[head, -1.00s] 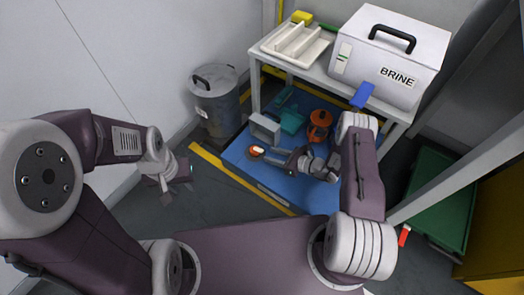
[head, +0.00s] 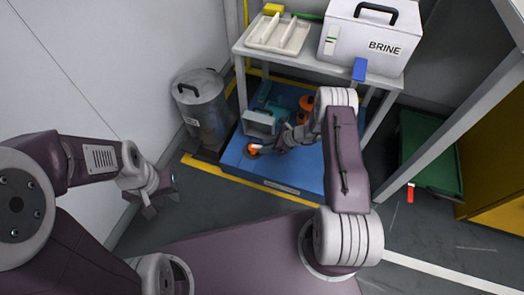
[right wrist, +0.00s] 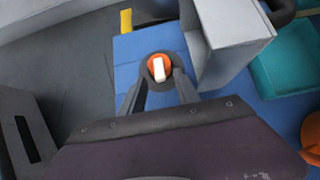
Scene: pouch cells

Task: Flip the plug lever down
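The plug is a dark round base with an orange face (right wrist: 152,62) and a white lever (right wrist: 159,72). In the head view the plug (head: 253,151) sits low near the front left of the blue platform. In the right wrist view the lever points toward my gripper. My right gripper (right wrist: 159,90) is open, its two dark fingers on either side of the plug's near part. I cannot tell whether they touch it. In the head view my right gripper (head: 268,146) is right beside the plug. My left gripper (head: 152,197) hangs over the floor at left, its fingers unclear.
A grey box (head: 259,123) stands just behind the plug, close to my right gripper. A teal object (head: 272,104) and an orange object (head: 305,106) are further back under a bench (head: 300,63). A metal bin (head: 204,108) stands to the left. Floor in front is clear.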

